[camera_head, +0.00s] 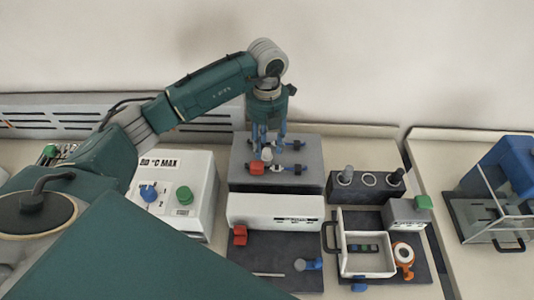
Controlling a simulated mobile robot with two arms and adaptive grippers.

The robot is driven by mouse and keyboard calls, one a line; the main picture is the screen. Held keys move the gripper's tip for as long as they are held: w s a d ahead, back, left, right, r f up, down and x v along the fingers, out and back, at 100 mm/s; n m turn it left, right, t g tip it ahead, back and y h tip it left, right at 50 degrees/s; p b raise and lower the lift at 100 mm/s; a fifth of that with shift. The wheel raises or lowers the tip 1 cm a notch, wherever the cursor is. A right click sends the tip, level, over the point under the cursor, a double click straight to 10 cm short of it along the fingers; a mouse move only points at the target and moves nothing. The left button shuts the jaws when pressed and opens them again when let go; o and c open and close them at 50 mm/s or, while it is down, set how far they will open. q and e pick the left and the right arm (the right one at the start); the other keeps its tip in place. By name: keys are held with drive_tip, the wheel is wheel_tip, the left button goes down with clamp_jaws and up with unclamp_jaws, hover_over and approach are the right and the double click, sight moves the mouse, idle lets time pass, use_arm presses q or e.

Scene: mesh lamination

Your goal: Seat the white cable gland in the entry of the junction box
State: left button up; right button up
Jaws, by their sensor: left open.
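An open white box (348,267), which looks like the junction box, stands on a dark mat at the right, with a small dark and green strip inside it. Its entry is too small to make out. A small white piece (267,155) shows beneath my left gripper, beside a red block on a grey-topped unit; I cannot tell if it is the cable gland. My left gripper (268,146) points down over this unit, with its fingers apart and nothing clearly held. My right gripper is not in view.
A dark block (358,192) with several round fittings stands behind the white box. A grey box (406,214) with a green part and an orange ring (403,253) are to its right. A white unit (200,190) with blue and green knobs is at the left. A blue machine (511,170) stands far right.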

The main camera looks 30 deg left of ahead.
use_arm(q)
drive_tip(key=shift+f, duration=1.1)
clamp_jaws()
drive_tip(key=shift+r, duration=0.15)
